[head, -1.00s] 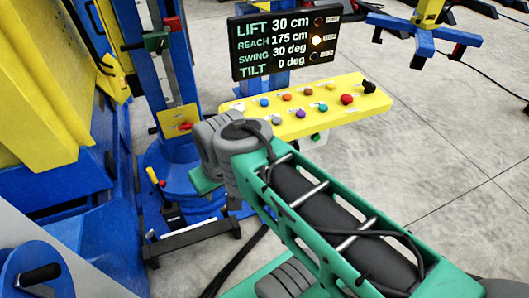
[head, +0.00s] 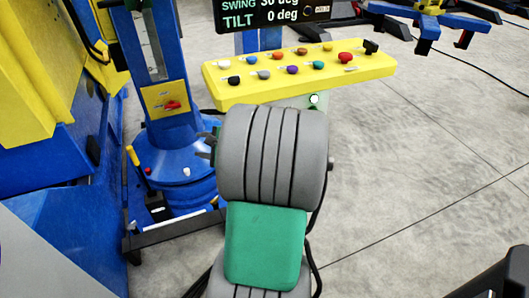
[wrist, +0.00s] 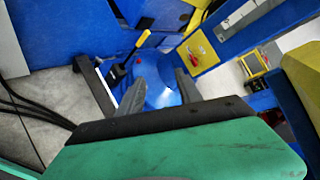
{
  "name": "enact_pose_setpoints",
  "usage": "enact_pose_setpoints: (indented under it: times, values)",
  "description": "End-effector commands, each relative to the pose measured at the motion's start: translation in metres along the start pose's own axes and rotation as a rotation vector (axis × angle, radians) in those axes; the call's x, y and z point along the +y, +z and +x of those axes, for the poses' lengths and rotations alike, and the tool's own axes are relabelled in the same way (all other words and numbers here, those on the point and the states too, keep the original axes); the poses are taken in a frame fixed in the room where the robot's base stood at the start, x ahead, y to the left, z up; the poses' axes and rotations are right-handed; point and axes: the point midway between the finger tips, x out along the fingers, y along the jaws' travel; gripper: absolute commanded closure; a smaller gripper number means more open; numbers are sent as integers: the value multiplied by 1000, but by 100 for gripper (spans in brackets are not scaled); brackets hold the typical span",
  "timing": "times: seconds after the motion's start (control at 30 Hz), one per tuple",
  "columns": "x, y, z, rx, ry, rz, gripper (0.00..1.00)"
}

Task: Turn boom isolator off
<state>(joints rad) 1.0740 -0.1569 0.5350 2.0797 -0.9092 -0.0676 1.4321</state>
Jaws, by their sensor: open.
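A red rotary handle (head: 172,105) sits on a yellow plate on the front of the blue column; it may be the boom isolator, but its label is too small to read. The handle also shows in the wrist view (wrist: 196,56), right of and beyond my fingers. My gripper (wrist: 160,84) is open and empty, with its two grey fingers pointing at the blue round base. In the head view only dark fingertips (head: 208,145) show beside my grey wrist, below and right of the handle. They are apart from the plate.
A yellow panel (head: 300,78) with several coloured knobs stands behind my arm, under a display (head: 272,14). The blue base (head: 180,178) carries a yellow-handled lever (head: 133,156) and small buttons. A yellow and blue machine (head: 45,75) stands left. Grey floor (head: 420,190) is open at right.

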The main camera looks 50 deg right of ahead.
Motion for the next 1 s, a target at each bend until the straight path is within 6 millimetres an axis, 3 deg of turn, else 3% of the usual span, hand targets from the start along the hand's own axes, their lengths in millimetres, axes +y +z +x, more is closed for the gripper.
enact_pose_setpoints:
  times: [0.03, 0.1, 0.2, 0.27, 0.37, 0.7, 1.0]
  values:
    - [10, -68, 1, 10, -139, 251, 58]
    - [-2, -127, -21, -22, -335, 560, 58]
    - [-12, -187, -60, -90, -554, 867, 58]
    - [-16, -207, -78, -125, -636, 972, 58]
    - [-22, -219, -89, -156, -692, 1043, 58]
    - [-59, -228, -43, -158, -688, 1042, 58]
    - [-69, -231, -32, -156, -691, 1043, 58]
